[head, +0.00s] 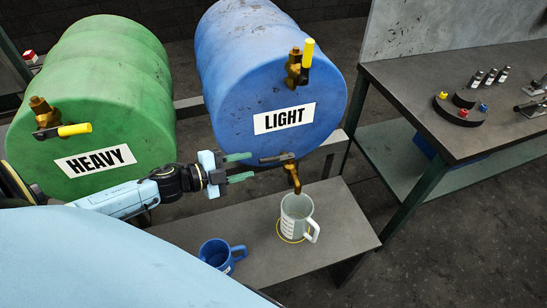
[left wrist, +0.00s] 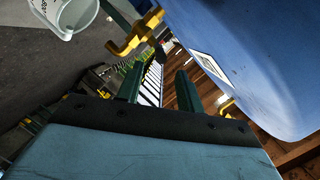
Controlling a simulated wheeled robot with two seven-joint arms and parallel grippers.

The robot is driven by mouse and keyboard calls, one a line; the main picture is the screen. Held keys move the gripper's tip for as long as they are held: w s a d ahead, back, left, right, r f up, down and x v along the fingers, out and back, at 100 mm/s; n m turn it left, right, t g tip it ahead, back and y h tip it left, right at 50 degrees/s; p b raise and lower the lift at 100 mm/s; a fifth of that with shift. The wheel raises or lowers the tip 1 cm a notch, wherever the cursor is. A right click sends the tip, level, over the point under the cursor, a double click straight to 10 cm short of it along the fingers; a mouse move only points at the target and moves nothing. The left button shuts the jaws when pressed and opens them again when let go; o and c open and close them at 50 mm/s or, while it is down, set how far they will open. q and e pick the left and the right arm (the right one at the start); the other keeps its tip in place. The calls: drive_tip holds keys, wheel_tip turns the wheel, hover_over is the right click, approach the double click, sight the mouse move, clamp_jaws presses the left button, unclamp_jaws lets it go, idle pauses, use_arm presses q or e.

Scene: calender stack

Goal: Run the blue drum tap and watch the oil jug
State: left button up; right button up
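The blue drum (head: 238,75), labelled LIGHT, lies on its side. A brass valve with an upright yellow handle (head: 307,52) is high on its face, and a brass tap spout (head: 294,182) is at its lower edge. The grey jug (head: 296,212) stands upright below the spout, inside a yellow ring; no oil stream shows and its fill is unclear. My left gripper (head: 249,166) is open and empty, below the LIGHT label and left of the spout. In the left wrist view its fingers (left wrist: 158,88) are apart, with the spout (left wrist: 133,40) and jug (left wrist: 68,14) beyond. My right gripper is not in view.
A green drum (head: 100,105) labelled HEAVY, with a sideways yellow handle (head: 75,129), lies at left. A blue mug (head: 217,254) stands on the low bench (head: 345,225) left of the jug. A workbench (head: 430,80) with small parts is at right.

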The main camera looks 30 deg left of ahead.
sight(278, 157)
use_arm(q)
drive_tip(key=x, duration=0.9)
drive_tip(key=shift+w+d+f, duration=0.1)
drive_tip(key=shift+w, duration=0.05)
drive_tip(key=shift+c, duration=0.4)
clamp_jaws()
